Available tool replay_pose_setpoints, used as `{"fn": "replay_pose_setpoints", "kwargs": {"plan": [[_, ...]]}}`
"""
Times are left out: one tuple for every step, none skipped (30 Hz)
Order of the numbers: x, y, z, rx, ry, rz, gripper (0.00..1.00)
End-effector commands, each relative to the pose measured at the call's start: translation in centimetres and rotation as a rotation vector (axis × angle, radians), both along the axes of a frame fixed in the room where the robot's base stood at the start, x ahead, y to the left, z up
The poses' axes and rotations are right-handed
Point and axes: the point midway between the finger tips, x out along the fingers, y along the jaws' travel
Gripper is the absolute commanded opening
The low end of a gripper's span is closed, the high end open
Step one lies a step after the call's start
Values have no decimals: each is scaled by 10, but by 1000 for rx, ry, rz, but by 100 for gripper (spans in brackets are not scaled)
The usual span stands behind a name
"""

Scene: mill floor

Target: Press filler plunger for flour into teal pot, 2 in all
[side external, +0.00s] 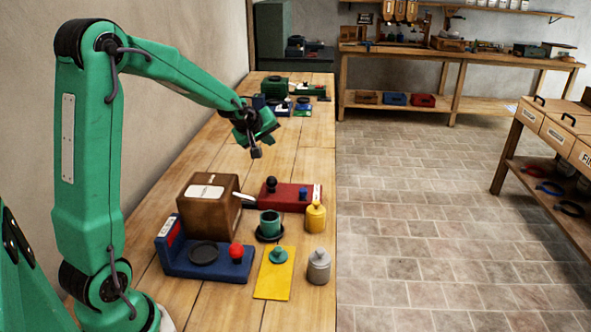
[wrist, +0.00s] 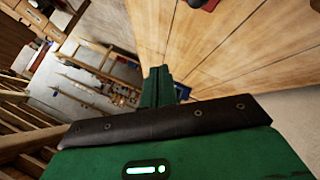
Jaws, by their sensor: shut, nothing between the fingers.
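The teal pot (side external: 270,222) stands upright on a dark saucer (side external: 262,238). A brown box (side external: 222,217) with a white label and a short pale spout (side external: 244,199) stands behind it to the left; the spout ends above and left of the pot. A red base (side external: 297,195) with a dark knob (side external: 271,184) lies behind the pot. A blue base (side external: 183,264) with a red knob (side external: 236,251) and a dark round plate stands in front. The labels are too small to read, and I cannot tell which knob is the flour plunger. My gripper (side external: 256,152) is shut and empty, high above the bench behind these things.
A teal lid (side external: 278,256) lies on a yellow cloth (side external: 273,285). A yellow jar (side external: 316,217) and a grey jar (side external: 318,267) stand near the bench's right edge. More small equipment (side external: 290,103) sits at the far end. The bench between is clear.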

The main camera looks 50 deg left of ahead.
Motion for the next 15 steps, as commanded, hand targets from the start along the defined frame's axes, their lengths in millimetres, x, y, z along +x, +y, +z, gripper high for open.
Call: {"fn": "replay_pose_setpoints", "kwargs": {"plan": [[0, 0, 0, 0, -1, 1, 0], [0, 0, 0, -1, 0, 1, 0], [0, 0, 0, 0, 0, 0, 0], [0, 0, 0, 0, 0, 0, 0], [0, 0, 0, 0, 0, 0, 0], [0, 0, 0, 0, 0, 0, 0], [0, 0, 0, 0, 1, 0, 0], [0, 0, 0, -1, 1, 0, 0], [0, 0, 0, -1, 1, 0, 0], [0, 0, -1, -1, 1, 0, 0], [0, 0, -1, -1, 1, 0, 0], [0, 0, -2, -1, 1, 0, 0], [0, 0, -3, -1, 1, 0, 0], [0, 0, -4, -1, 3, 0, 0], [0, 0, -5, -1, 3, -1, 0]]}}
